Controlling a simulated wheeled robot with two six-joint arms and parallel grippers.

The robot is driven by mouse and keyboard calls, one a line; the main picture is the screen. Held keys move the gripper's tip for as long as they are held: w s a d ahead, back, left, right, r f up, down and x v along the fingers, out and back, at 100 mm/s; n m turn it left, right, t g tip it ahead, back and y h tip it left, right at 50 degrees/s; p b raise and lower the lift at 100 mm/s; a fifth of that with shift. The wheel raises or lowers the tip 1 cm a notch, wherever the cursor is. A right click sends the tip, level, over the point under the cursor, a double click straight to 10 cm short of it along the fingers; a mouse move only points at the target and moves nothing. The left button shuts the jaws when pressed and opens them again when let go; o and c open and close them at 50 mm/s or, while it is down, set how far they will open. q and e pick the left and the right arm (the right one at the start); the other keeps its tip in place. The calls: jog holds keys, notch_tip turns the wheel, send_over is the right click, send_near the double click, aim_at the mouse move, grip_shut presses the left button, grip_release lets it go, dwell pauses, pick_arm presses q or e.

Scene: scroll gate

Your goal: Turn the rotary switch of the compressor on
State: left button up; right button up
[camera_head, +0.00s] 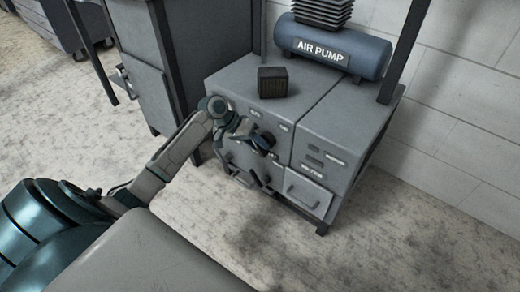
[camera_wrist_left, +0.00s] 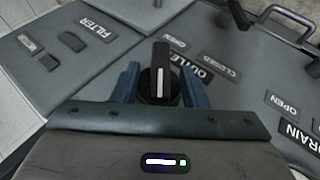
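The grey compressor cabinet (camera_head: 312,119) has a front panel with switches and labels. In the left wrist view, a black rotary switch (camera_wrist_left: 160,73) with a white line on its handle sits beside the OUTLET label (camera_wrist_left: 188,72), with OPEN and CLOSED labels nearby. My left gripper (camera_head: 262,144) is at the upper part of the front panel. In the left wrist view its two blue fingers (camera_wrist_left: 159,86) stand open on either side of this switch, with visible gaps to its handle. Whether they touch its round base is unclear. My right gripper is not in view.
A blue AIR PUMP tank (camera_head: 333,48) and a dark box (camera_head: 272,82) are on the cabinet top. Another dark handle (camera_wrist_left: 240,14) and a bar handle (camera_wrist_left: 285,14) are on the panel. A grey cabinet (camera_head: 160,85) stands to the left. The floor in front is clear.

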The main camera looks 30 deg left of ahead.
pick_arm(q)
jog(key=shift+x, duration=0.8)
